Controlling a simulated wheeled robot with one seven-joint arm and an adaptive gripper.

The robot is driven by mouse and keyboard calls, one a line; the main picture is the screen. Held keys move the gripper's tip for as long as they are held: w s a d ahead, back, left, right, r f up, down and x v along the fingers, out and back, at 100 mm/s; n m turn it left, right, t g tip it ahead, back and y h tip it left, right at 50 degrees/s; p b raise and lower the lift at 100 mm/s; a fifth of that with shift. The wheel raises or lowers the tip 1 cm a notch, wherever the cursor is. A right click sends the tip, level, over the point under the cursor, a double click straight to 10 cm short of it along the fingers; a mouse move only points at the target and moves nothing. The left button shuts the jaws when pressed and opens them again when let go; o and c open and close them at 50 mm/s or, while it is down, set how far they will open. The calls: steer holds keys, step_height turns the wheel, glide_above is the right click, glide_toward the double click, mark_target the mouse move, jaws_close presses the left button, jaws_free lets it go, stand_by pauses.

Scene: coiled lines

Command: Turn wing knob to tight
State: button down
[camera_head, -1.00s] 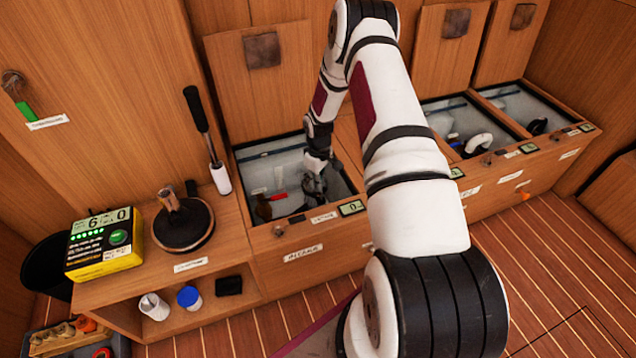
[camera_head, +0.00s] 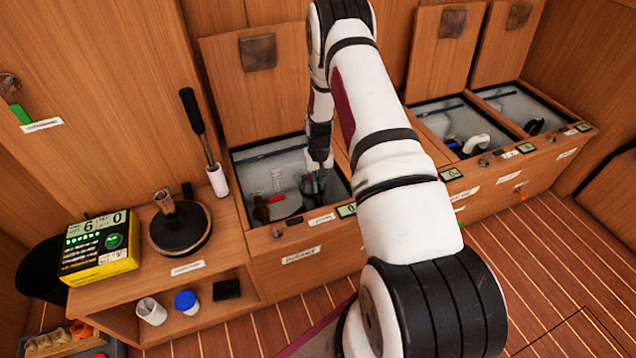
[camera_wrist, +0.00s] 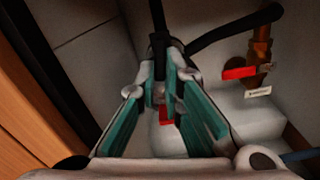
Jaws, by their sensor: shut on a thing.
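My gripper (camera_wrist: 160,92) reaches down into the open left bin (camera_head: 262,228); in the head view the gripper (camera_head: 317,186) is small and partly hidden by its own links. In the wrist view its two teal-lined fingers close at the tips around a small greyish piece, which I take for the wing knob (camera_wrist: 159,94). The fingers cover most of it, so its wings and how far it is turned cannot be read. A red patch (camera_wrist: 166,116) shows just below it between the fingers.
A red-handled lever (camera_wrist: 238,72) on a brass fitting (camera_wrist: 262,50) stands right of the fingers, with a black hose (camera_wrist: 222,32) near it. The bin's wooden wall is close on the left. A yellow meter (camera_head: 98,247) and a winch (camera_head: 180,230) stand outside, left.

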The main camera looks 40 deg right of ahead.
steer(key=shift+m, duration=0.3)
steer(key=c, duration=1.7)
jaws_free()
steer(key=shift+r, duration=0.1)
step_height(320, 180, up, 12)
steer(key=shift+f, duration=0.1)
